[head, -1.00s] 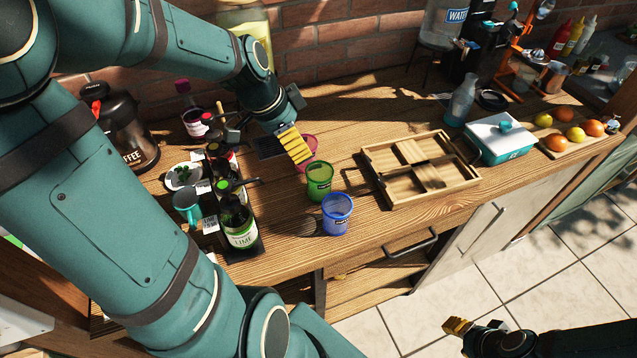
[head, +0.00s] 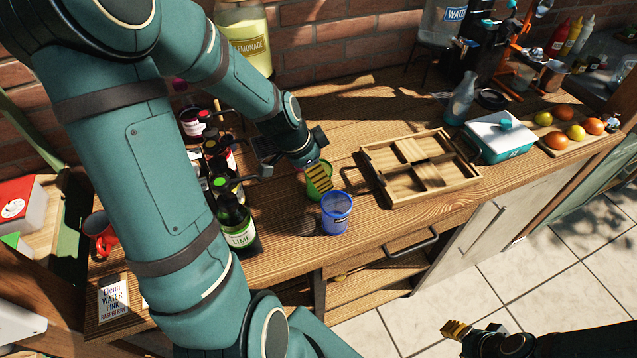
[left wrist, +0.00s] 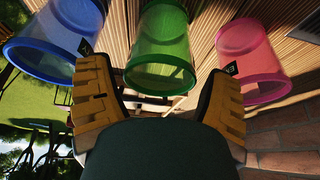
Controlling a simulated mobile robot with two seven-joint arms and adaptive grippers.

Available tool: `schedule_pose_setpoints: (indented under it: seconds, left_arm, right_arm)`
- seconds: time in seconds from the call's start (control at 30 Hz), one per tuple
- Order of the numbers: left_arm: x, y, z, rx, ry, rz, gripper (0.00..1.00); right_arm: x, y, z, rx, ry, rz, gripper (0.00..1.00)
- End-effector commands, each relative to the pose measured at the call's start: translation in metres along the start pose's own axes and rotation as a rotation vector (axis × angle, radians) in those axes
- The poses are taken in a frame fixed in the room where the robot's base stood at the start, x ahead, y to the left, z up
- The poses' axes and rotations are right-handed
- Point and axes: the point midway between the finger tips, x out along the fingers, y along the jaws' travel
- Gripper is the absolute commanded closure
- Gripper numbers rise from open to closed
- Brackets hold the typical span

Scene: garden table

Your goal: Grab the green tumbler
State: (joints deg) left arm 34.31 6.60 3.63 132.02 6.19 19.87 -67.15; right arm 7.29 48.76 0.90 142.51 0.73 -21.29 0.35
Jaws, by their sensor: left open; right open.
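The green tumbler (head: 316,184) stands on the wooden counter, partly hidden behind my left gripper (head: 314,172) in the head view. In the left wrist view, the green tumbler (left wrist: 162,50) lies ahead between the two yellow fingers of my left gripper (left wrist: 162,100), which is open. I cannot tell whether a finger touches it. A blue tumbler (head: 337,212) stands beside it; it also shows in the left wrist view (left wrist: 55,40). A pink tumbler (left wrist: 250,62) shows on the other side there and is hidden in the head view. My right gripper (head: 457,329) is open and empty, low over the floor.
Dark bottles, one a lime bottle (head: 236,222), stand left of the tumblers. A wooden divided tray (head: 470,183) lies to the right, with a teal-and-white box (head: 502,138) beyond. A red mug (head: 100,233) is at the far left. Counter between tumblers and tray is clear.

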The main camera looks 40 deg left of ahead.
Motion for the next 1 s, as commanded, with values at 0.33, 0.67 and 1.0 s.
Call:
schedule_pose_setpoints:
  seconds: [0.33,0.67,1.0]
  left_arm:
    - [0.0144,-0.0004,-0.0003,0.000,0.001,-0.002,0.19]
    - [0.0141,-0.0004,-0.0002,0.000,0.001,-0.001,0.69]
    - [0.0120,-0.0005,-0.0013,0.000,0.001,-0.002,0.70]
  right_arm:
    - [0.0012,0.0005,0.0008,0.000,-0.002,0.000,0.53]
    - [0.0013,0.0005,0.0007,0.000,-0.001,0.000,0.53]
    - [0.0008,0.0004,0.0005,0.000,-0.001,0.000,0.53]
